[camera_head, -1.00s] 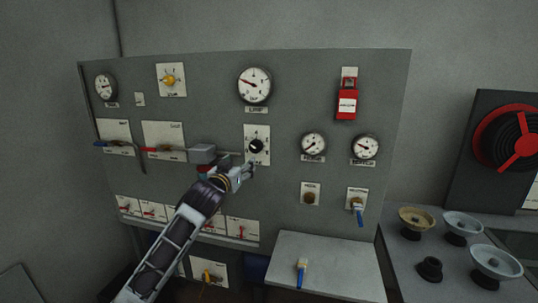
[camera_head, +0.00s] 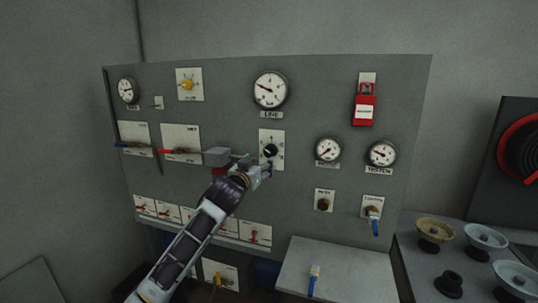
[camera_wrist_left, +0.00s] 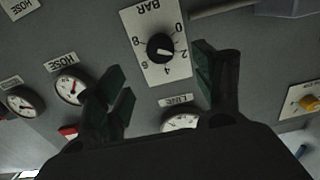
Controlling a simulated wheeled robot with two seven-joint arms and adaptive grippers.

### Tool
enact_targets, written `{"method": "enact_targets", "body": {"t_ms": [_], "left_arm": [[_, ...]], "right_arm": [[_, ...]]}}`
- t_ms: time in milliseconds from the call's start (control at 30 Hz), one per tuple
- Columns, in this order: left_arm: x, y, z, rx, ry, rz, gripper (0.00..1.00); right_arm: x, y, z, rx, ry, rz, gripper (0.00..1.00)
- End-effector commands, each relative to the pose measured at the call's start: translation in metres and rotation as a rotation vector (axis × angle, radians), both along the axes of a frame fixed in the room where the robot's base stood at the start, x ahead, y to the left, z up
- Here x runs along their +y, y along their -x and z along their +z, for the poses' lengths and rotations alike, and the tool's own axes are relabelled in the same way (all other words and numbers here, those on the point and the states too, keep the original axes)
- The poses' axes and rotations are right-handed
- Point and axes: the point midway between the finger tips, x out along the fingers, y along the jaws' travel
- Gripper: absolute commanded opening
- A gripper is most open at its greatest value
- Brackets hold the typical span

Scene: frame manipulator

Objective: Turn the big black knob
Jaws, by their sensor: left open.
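The big black knob (camera_head: 270,150) sits on a white scale plate in the middle of the grey panel, below a round gauge. The left wrist view shows the knob (camera_wrist_left: 160,46) on its plate marked BAR with numbers around it. My left gripper (camera_head: 266,168) is just below the knob in the head view, its tips partly overlapping the plate. In the left wrist view, the open fingers of my left gripper (camera_wrist_left: 160,85) are spread to either side, with the knob beyond them and between their lines. The fingers look apart from the knob. My right gripper is not in view.
A grey box (camera_head: 216,156) and lever handles stick out left of the knob, close to my left wrist. Gauges, a red padlock tag (camera_head: 365,105) and a blue-handled valve (camera_head: 375,225) are on the right. A grey shelf (camera_head: 345,265) juts out below.

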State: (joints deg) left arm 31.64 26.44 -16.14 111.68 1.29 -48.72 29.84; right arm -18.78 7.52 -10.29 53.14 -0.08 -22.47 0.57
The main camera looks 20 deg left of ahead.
Motion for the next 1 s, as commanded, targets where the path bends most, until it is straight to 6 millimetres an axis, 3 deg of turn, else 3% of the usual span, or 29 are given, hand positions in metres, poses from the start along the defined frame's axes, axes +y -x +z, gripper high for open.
{"method": "enact_targets", "body": {"t_ms": [433, 1000], "left_arm": [[-0.001, -0.039, 0.001, -0.001, -0.001, 0.000, 0.68], [-0.003, -0.085, 0.000, 0.000, 0.000, 0.000, 0.68]], "right_arm": [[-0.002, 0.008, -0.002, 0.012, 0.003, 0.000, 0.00], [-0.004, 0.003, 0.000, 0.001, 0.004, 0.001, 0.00]]}}
